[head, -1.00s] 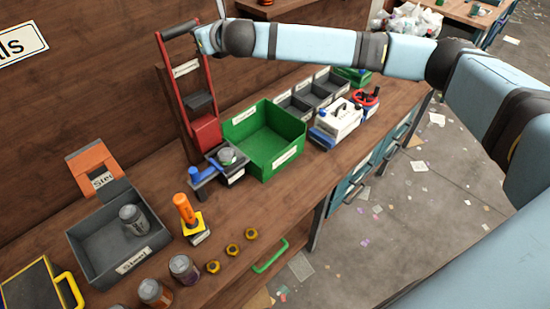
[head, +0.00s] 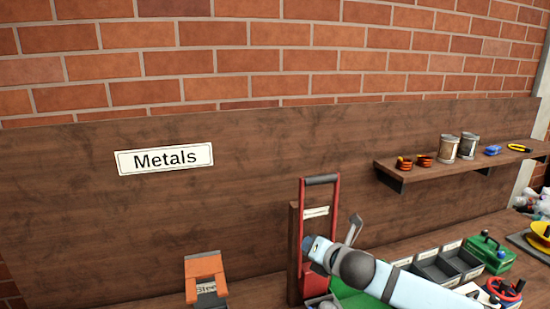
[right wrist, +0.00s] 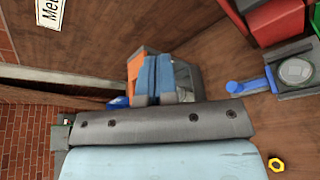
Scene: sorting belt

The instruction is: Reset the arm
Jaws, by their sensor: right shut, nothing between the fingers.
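My right arm comes into the head view from the lower right, and its right gripper (head: 353,228) is beside the red upright frame (head: 334,215) on the bench. The gripper is small there. In the right wrist view its two blue-grey fingers (right wrist: 155,78) are side by side, shut and empty. They cover part of an orange holder (right wrist: 134,70) and a grey bin (right wrist: 187,82) behind. The orange holder, with a partly cut-off label, also shows in the head view (head: 206,268). My left gripper is not in view.
A wall shelf (head: 455,165) holds tins, coils and small tools. A green bin (head: 360,299) is partly hidden by my arm, with grey bins (head: 435,270) behind. A Metals sign (head: 165,159) is on the wooden back panel. A yellow nut (right wrist: 276,164) lies on the bench.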

